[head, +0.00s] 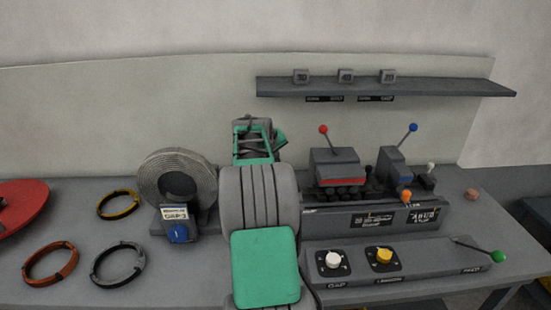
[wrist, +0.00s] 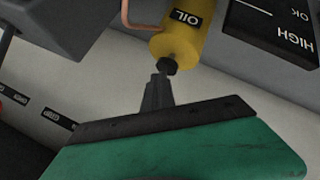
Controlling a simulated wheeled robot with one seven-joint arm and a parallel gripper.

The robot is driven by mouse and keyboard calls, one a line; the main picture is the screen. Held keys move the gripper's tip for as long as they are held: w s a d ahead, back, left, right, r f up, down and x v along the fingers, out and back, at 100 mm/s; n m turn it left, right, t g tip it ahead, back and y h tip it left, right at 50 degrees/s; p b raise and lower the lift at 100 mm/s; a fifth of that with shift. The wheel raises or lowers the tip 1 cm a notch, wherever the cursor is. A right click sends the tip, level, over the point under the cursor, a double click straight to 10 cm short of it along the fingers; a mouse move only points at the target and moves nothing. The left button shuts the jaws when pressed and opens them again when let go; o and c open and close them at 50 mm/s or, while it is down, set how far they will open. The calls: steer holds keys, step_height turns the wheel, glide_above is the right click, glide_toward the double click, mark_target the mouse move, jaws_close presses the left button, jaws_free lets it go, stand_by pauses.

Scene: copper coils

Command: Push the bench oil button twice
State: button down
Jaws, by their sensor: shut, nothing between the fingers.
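The bench oiler is a yellow cylinder (wrist: 177,42) marked OIL in the wrist view. A dark button (wrist: 167,66) sticks out of its near end. My gripper (wrist: 158,78) is shut and empty, with its narrow tips right at the button. The tips overlap the button's edge in the picture; I cannot tell whether they touch it or how far it is pressed. In the head view my own arm covers the middle of the bench, and I cannot make out the oiler there.
A copper-coloured bent tube (wrist: 130,18) runs beside the oiler. A coil spool (head: 160,165) stands left of my arm, and a lever machine (head: 365,220) stands right. A white knob (head: 333,259) and a yellow knob (head: 384,255) sit on the front panel. Rings lie at left.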

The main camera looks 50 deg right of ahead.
steer(key=shift+r+p, duration=0.3)
steer(key=shift+r, duration=0.45)
steer(key=shift+r+p, duration=1.7)
steer(key=shift+r, duration=0.9)
steer(key=shift+f, duration=0.1)
